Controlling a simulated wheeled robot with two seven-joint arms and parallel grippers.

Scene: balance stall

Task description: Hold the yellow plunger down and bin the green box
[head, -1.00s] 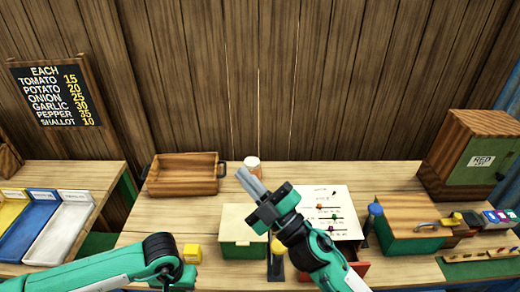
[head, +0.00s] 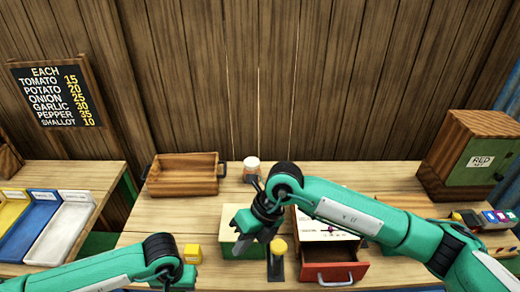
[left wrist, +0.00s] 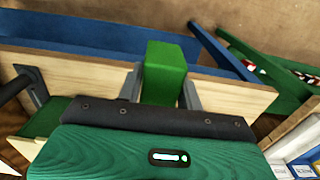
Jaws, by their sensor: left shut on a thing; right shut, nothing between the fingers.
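The yellow plunger (head: 278,246) stands upright, a yellow knob on a dark stand at the table's front. In the left wrist view my left gripper (left wrist: 163,92) is shut on a small green box (left wrist: 166,62), which stands up between the grey fingers. The left gripper's fingers are out of the head view; only my left arm shows there. I cannot tell which blue thing, if any, is the bin.
A red drawer (head: 330,263) stands open right of the plunger. A wooden tray (head: 183,176) and a white-lidded jar (head: 251,166) stand behind. A blue-walled thing (left wrist: 70,35) lies beyond the left gripper.

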